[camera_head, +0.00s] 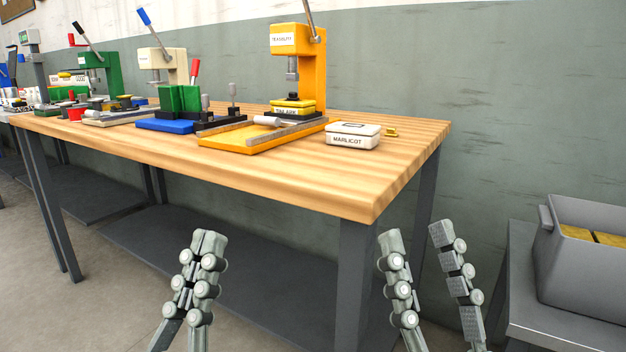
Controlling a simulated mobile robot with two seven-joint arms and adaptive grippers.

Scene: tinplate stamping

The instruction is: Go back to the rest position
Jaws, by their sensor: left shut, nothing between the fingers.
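My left gripper (209,240) is shut and empty, low in the head view, in front of the wooden bench and below its top. My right gripper (414,236) is open, its two fingers spread apart with nothing between them. It is in front of the bench's right front corner, also below the top. Both grippers point upward in the picture and appear clear of the bench. The arms behind them are mostly out of the frame.
The wooden bench (400,160) carries a yellow press (308,70), a cream press (172,66), a green press (99,70) and a white tin marked MARLICOT (352,136). A grey bin (580,265) stands on a grey stand (560,325) at right. Floor shows at lower left.

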